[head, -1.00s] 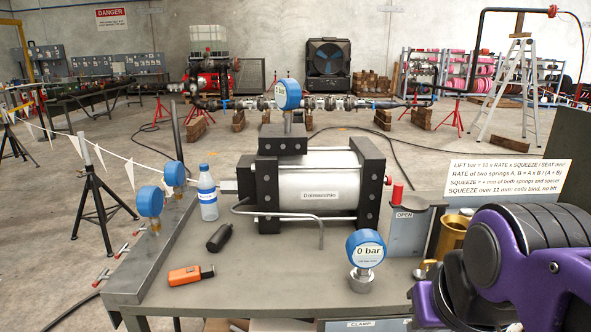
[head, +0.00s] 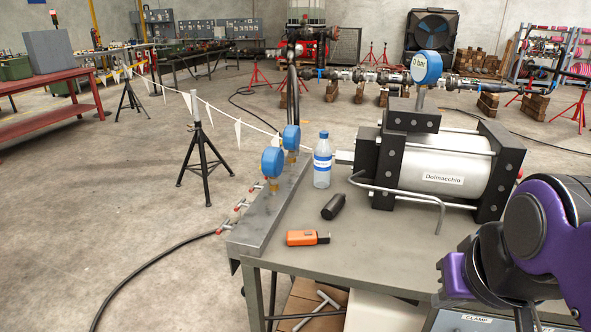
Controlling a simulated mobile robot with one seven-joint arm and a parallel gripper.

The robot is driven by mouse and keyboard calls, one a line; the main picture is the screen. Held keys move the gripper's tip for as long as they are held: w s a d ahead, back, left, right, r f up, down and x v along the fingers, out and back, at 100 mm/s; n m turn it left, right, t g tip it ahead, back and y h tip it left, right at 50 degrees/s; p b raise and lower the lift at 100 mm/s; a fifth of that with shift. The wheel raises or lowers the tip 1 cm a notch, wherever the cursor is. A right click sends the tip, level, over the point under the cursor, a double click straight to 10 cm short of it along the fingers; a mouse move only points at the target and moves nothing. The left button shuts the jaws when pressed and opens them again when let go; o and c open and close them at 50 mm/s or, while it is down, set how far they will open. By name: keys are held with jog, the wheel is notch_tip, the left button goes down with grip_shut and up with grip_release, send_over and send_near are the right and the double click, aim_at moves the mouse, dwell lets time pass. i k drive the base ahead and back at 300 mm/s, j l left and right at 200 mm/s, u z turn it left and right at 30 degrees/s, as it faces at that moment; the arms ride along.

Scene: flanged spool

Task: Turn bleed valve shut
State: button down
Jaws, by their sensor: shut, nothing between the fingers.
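Several small valves with red-tipped T-handles (head: 240,203) stick out of the left side of a long grey manifold block (head: 258,231) in the head view. The block lies along the left edge of the bench. Two blue-capped gauges (head: 272,161) stand on it. I cannot tell which valve is the bleed valve, nor whether any is open or shut; they are too small. My purple and black arm shows at the lower right, well apart from the valves. My gripper is outside the view.
The bench (head: 380,255) carries a large cylinder pump (head: 440,170), a water bottle (head: 322,160), a black cylinder (head: 334,206) and an orange tool (head: 302,238). A black hose (head: 150,262) runs from the manifold's valves across the floor. A tripod stand (head: 203,160) with pennant rope is left of the bench.

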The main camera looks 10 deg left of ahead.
aim_at(224, 227)
jog(key=i+j+u, duration=0.1)
jog(key=j+u, duration=0.15)
jog(key=j, duration=0.15)
jog(key=i+j+u, duration=0.35)
jog(key=j+u, duration=0.15)
jog(key=j, duration=0.2)
